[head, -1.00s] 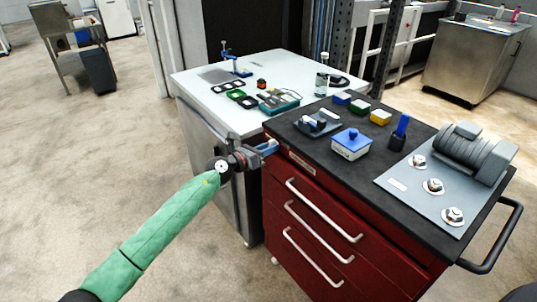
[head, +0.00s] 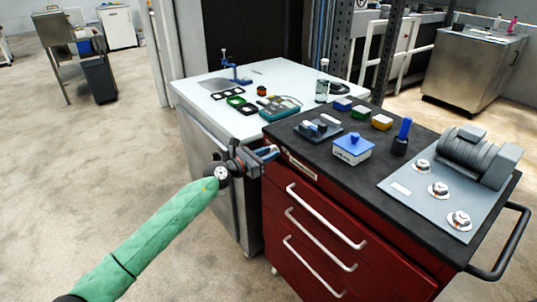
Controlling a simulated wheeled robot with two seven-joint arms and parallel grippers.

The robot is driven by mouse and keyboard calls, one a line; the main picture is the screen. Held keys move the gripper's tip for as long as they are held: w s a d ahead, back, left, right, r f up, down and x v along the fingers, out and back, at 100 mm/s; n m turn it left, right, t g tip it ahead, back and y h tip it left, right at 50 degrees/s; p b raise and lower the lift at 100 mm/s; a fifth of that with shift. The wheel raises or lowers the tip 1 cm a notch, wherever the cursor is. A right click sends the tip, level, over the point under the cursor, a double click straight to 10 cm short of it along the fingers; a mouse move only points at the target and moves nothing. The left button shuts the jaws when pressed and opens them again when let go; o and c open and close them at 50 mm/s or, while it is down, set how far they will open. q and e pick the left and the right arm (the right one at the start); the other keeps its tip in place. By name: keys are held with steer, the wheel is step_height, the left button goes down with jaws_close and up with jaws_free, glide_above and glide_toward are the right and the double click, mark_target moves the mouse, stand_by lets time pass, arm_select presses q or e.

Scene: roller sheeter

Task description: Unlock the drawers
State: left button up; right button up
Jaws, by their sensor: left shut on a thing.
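A red drawer cabinet (head: 325,235) with a black top stands at centre right. Its several drawers with white bar handles look closed. A small pale label plate (head: 301,166) sits on the upper front edge near the left corner. My left gripper (head: 268,153) is at the cabinet's upper left front corner, its fingers close together. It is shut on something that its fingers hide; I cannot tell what. The lock is not clearly visible. My right gripper is not in view.
On the cabinet top are a grey roller machine (head: 470,155), a white box with blue lid (head: 353,147), a blue-handled tool (head: 403,133) and small coloured boxes. A white table (head: 205,95) with tools stands behind left. A black side handle (head: 512,245) juts out right. Floor at left is free.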

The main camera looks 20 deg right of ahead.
arm_select(q)
steer(key=shift+f, duration=0.15)
steer(key=o, duration=0.7)
